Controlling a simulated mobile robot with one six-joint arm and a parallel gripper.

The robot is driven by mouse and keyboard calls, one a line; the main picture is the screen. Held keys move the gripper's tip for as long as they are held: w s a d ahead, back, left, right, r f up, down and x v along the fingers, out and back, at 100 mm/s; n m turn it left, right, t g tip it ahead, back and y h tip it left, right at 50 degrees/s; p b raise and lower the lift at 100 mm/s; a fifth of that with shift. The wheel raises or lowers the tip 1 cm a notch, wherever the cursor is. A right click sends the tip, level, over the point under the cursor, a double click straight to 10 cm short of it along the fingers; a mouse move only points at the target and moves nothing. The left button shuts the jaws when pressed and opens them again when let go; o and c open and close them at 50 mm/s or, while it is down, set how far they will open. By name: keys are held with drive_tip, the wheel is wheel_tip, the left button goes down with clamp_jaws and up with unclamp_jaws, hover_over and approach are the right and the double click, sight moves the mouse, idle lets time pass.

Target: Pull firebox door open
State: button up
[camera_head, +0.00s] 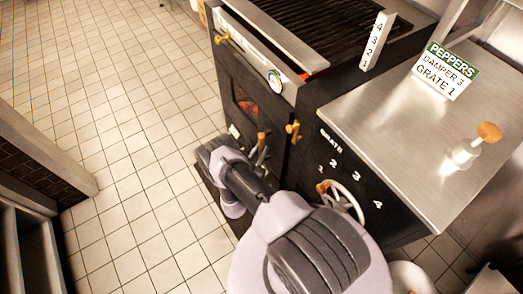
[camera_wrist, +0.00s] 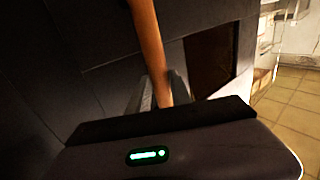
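The firebox door (camera_head: 238,118) is the black front panel of the oven, with a small window showing a red glow (camera_head: 246,103). It looks closed, or close to it. Its upright copper-brown handle (camera_head: 262,141) is at the door's right side. In the wrist view the handle (camera_wrist: 148,40) runs down between the two fingers. My gripper (camera_wrist: 163,92) has a finger close against each side of it and looks shut on it. A dark opening or window (camera_wrist: 210,55) shows right of the handle.
A brass latch (camera_head: 293,131) and a grate wheel (camera_head: 342,198) are on the oven front to the right. A steel counter (camera_head: 400,130) holds a PEPPERS sign (camera_head: 445,72).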

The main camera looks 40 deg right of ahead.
drive_tip(key=shift+x, duration=0.85)
drive_tip(key=shift+a, duration=0.1)
clamp_jaws()
idle(0.7)
